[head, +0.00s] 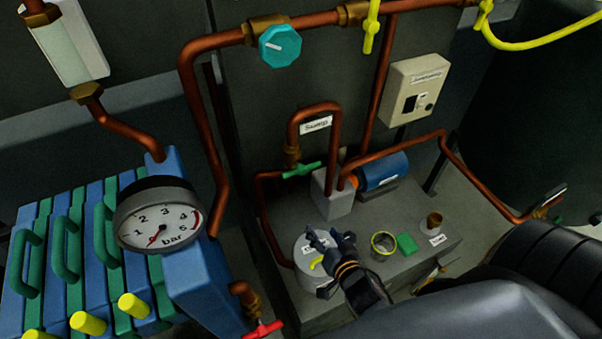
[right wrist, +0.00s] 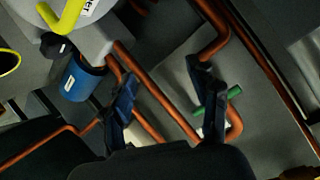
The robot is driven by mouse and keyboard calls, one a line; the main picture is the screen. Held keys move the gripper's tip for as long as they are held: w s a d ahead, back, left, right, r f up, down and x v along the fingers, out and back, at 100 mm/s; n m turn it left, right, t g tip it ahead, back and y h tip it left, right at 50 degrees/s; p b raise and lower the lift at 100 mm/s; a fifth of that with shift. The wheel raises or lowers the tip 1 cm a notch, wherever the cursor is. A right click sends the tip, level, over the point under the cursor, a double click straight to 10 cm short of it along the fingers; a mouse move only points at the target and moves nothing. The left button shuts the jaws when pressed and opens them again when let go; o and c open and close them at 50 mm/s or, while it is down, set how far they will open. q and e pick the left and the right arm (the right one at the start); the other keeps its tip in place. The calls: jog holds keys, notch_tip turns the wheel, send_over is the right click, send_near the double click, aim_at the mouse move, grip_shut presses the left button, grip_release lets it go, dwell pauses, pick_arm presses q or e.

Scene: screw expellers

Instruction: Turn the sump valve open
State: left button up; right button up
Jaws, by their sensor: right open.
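The sump valve (head: 301,169) has a green bar handle and sits on the copper pipe below a white label (head: 315,124) that seems to read "Sump". My right gripper (head: 331,240) is open and empty, in front of and below the valve, above the grey block. In the right wrist view the gripper's two dark fingers (right wrist: 162,88) stand apart. The green handle also shows there (right wrist: 233,93), beyond and beside the right finger, which covers part of it. I see no contact between them. My left gripper is not in view.
A grey pump with a blue motor (head: 384,171) stands right of the valve. A yellow ring (head: 384,243), a green block (head: 407,244) and a small brown cup (head: 434,220) are on the grey block. Copper pipes rise around the valve. A pressure gauge (head: 160,217) is at left.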

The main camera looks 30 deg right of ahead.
aim_at(302, 167)
notch_tip(302, 167, up, 10)
jog(key=m+t, duration=0.3)
jog(key=t, duration=0.2)
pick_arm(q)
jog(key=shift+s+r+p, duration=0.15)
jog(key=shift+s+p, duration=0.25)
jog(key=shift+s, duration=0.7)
pick_arm(e)
jog(key=shift+y, duration=0.4)
jog(key=shift+w+d+r, duration=0.1)
jog(key=shift+w+d, duration=0.1)
jog(key=shift+w, duration=2.15)
jog(key=shift+w+d+r, duration=0.1)
jog(key=shift+w+d, duration=0.15)
jog(key=shift+w, duration=2.15)
jog(key=shift+w+d+r, duration=0.1)
jog(key=shift+w+d, duration=0.1)
jog(key=shift+w, duration=2.15)
jog(key=shift+c, duration=0.5)
